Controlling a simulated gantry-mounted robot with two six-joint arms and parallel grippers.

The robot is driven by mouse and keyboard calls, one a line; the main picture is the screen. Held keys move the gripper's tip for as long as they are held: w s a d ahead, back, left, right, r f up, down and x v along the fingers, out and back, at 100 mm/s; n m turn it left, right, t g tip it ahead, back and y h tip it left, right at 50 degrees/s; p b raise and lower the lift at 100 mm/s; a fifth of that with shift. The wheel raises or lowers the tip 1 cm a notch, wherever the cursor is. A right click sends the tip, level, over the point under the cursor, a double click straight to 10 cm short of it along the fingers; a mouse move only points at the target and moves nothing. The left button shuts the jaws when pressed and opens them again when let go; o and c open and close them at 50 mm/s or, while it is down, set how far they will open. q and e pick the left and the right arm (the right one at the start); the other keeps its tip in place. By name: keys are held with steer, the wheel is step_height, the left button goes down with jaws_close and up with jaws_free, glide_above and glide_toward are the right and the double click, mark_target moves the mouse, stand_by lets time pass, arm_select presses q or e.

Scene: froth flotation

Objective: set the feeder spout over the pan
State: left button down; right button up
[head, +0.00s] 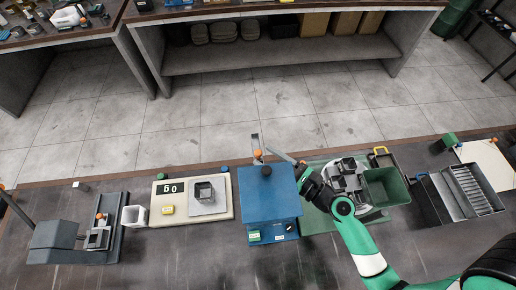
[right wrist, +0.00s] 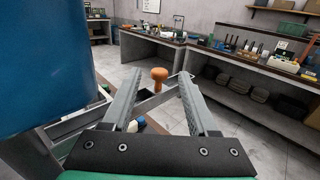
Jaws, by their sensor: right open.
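The feeder (head: 268,190) is a blue box in the middle of the bench. A grey metal spout arm (head: 254,142) with an orange knob (head: 257,154) sticks out from its far side. My right gripper (head: 275,156) is open at the feeder's far right corner. In the right wrist view the orange knob (right wrist: 159,74) shows between the two fingers, beyond their tips; I see no contact. My left gripper is not in view.
A white cup (head: 133,215) and a grey machine (head: 58,240) stand further left. A green bin (head: 385,187) and a slotted dark tray (head: 470,190) lie to the right. The front bench near the scale is clear.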

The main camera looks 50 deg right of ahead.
mark_target(261, 154)
steer(key=shift+w+a, duration=0.15)
steer(key=shift+w, duration=1.75)
jaws_close()
